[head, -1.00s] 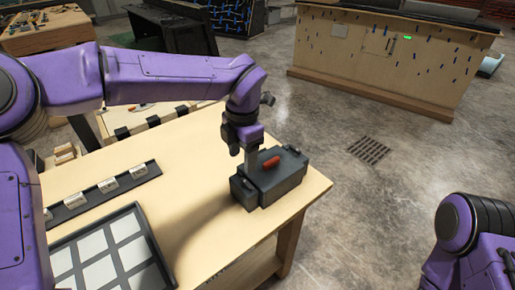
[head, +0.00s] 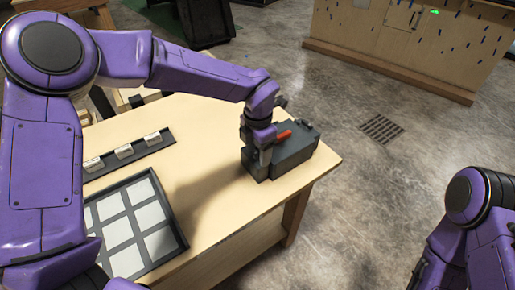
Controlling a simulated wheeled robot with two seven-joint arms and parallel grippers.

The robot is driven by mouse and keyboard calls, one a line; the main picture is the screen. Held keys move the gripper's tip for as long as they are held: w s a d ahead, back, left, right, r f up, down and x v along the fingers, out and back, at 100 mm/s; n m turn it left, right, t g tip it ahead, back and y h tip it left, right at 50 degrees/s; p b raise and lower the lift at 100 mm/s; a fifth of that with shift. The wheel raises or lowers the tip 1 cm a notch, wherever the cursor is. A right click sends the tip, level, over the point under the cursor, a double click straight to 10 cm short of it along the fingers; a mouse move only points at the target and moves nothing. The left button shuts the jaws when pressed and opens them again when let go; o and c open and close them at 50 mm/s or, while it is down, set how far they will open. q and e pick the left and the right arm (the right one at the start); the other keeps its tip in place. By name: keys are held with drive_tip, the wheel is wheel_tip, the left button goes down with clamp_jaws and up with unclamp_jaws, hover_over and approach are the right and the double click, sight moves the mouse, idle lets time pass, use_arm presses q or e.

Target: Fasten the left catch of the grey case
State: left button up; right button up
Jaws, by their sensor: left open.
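The grey case (head: 295,152) sits near the right end of the wooden table, with a red-orange handle (head: 284,134) on its top. My left gripper (head: 265,157) points down at the left part of the case's near side, overlapping it in the picture. It is open. I cannot tell whether its fingers touch the case. The left catch is hidden behind the gripper or too small to make out. My right arm (head: 475,215) shows at the lower right, away from the table; its gripper is not in view.
On the wooden table (head: 205,125), a dark tray with pale squares (head: 182,236) lies at the front left. A dark rail with several white blocks (head: 168,136) lies behind it. Bare tabletop lies between tray and case. A floor grate (head: 381,128) is beyond the table.

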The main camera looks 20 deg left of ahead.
use_arm(q)
drive_tip(key=shift+s+r, duration=0.1)
drive_tip(key=shift+s, duration=0.1)
drive_tip(key=c, duration=0.8)
drive_tip(key=shift+w, duration=0.1)
